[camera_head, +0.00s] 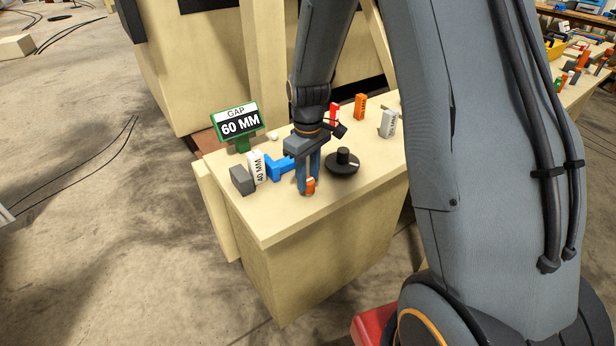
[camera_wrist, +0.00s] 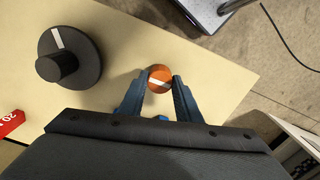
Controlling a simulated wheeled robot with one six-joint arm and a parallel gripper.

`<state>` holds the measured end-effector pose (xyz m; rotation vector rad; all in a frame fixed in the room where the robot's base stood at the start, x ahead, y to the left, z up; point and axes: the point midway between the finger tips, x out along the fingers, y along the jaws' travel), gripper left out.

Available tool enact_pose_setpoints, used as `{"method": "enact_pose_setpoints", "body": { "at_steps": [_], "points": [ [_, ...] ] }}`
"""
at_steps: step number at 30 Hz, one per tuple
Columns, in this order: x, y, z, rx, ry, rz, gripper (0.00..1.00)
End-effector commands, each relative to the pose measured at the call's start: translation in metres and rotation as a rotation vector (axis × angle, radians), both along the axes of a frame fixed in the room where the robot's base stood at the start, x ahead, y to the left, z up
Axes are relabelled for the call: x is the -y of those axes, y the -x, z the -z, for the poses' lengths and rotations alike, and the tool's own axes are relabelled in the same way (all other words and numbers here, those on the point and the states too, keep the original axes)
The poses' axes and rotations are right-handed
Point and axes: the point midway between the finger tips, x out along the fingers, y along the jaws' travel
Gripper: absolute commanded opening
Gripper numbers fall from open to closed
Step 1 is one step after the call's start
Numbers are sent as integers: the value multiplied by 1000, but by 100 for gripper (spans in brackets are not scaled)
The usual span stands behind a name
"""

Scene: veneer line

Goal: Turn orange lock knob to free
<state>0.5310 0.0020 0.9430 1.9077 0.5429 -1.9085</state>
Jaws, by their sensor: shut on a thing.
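The orange lock knob (camera_wrist: 159,78) is round with a white line across its top and stands on the pale bench top. My gripper (camera_wrist: 158,84) is shut on it, one blue finger on each side. In the head view the orange knob (camera_head: 310,185) shows between the fingertips of my gripper (camera_head: 308,182), partly hidden. In the wrist view the white line runs slightly aslant. The labels beside the knob, if any, are not visible.
A black dial (camera_head: 343,162) stands close right of my gripper. A blue part (camera_head: 279,168), a white 40 MM block (camera_head: 257,167) and a grey block (camera_head: 242,180) lie left. Red, orange and white blocks stand farther back.

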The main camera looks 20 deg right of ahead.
Motion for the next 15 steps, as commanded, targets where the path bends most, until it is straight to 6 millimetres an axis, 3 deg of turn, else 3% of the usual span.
{"method": "enact_pose_setpoints", "body": {
  "at_steps": [4,5,8,15],
  "points": [
    [0,-2,-2,5,0,-1,8],
    [0,-2,-2,5,0,-1,32],
    [0,-2,-2,5,0,-1,49],
    [0,-1,-1,1,0,0,49]
  ]
}}
